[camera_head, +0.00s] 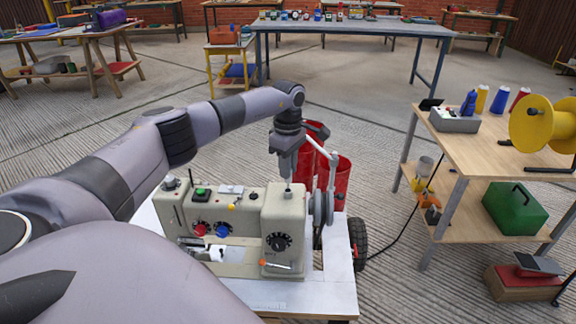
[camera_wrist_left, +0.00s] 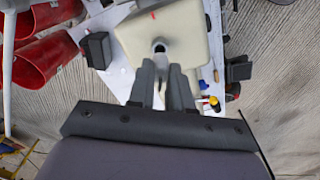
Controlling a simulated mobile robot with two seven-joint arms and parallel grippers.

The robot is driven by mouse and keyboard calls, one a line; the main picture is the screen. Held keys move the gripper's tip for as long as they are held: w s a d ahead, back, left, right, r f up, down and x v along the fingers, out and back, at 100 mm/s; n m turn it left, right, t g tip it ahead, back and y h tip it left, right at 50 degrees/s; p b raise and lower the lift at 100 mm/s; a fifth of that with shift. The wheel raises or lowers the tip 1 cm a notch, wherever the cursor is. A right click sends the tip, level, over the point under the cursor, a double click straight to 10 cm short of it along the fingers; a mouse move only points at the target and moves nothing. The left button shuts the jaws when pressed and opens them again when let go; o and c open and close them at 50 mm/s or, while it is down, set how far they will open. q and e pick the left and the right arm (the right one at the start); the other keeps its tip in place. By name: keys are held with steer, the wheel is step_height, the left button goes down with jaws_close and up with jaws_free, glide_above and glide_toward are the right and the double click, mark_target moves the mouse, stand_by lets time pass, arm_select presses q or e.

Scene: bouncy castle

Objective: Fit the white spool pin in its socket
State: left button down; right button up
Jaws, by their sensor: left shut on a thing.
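A cream sewing machine (camera_head: 285,215) stands on a white table (camera_head: 320,295) in the head view. My left gripper (camera_head: 288,176) points down just above the top of the machine's right-hand end. It is shut on the white spool pin (camera_wrist_left: 160,58), a short pale piece between the fingertips in the left wrist view. The machine's cream top (camera_wrist_left: 185,35) lies right beyond the pin there. The fingers hide most of the pin, and I cannot tell whether its lower end is in the socket. My right gripper is not in view.
Grey discs (camera_head: 319,208) on a pale arm stand right of the machine, close to my gripper. Red bins (camera_head: 340,180) are behind them. A wooden workbench (camera_head: 500,150) at the right carries a yellow spool (camera_head: 530,124).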

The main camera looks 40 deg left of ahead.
arm_select(q)
steer(key=shift+f+b, duration=0.55)
steer(key=shift+f, duration=0.9)
stand_by(1.0)
steer(key=c, duration=1)
jaws_free()
steer(key=shift+o, duration=0.2)
step_height(320, 180, up, 7)
steer(key=shift+r+p, duration=0.1)
steer(key=shift+p, duration=0.2)
